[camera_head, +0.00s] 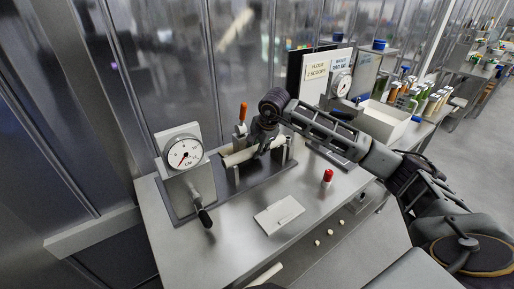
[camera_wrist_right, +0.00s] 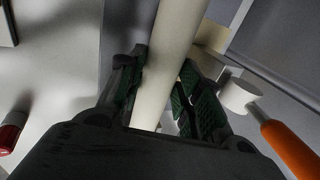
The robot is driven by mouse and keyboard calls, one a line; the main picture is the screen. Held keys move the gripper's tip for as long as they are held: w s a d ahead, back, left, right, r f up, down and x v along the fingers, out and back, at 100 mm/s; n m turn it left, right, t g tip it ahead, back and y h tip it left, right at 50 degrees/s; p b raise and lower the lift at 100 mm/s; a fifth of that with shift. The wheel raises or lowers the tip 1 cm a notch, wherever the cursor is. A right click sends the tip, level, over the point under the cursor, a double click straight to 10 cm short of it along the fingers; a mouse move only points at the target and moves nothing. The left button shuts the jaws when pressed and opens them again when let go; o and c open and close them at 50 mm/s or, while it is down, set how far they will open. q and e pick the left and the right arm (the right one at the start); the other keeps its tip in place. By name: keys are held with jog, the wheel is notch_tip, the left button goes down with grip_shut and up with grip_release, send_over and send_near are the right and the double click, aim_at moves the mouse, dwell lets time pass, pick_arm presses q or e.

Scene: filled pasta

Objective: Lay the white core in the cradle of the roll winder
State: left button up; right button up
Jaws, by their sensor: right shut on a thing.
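The white core (camera_head: 236,157) is a pale cream tube. My right gripper (camera_head: 264,143) is shut on it and holds it over the roll winder (camera_head: 225,192). In the right wrist view the core (camera_wrist_right: 168,50) runs between the green-padded fingers (camera_wrist_right: 158,100). The winder has a dial (camera_head: 185,153) at its left, a black-knobbed crank (camera_head: 205,217) in front, an orange-handled lever (camera_head: 243,111) behind and upright posts (camera_head: 290,147) at the right. The core lies roughly along the winder at post height. The gripper hides part of it; I cannot tell whether it touches the cradle. My left gripper is out of view.
A white plate (camera_head: 279,214) lies on the steel bench in front of the winder. A small red item (camera_head: 327,175) stands right of it. Signs, a second dial (camera_head: 342,85), a white bin (camera_head: 382,121) and several bottles stand at the back right. Bench front is mostly clear.

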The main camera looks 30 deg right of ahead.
jog(key=o, duration=1)
jog(key=shift+o, duration=1.1)
jog(key=shift+s+r, duration=0.25)
jog(key=shift+r, duration=0.4)
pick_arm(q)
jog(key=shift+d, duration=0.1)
pick_arm(e)
jog(key=v, duration=1)
jog(key=shift+r, duration=0.35)
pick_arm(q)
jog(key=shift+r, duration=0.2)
pick_arm(e)
jog(key=shift+s+r, duration=0.1)
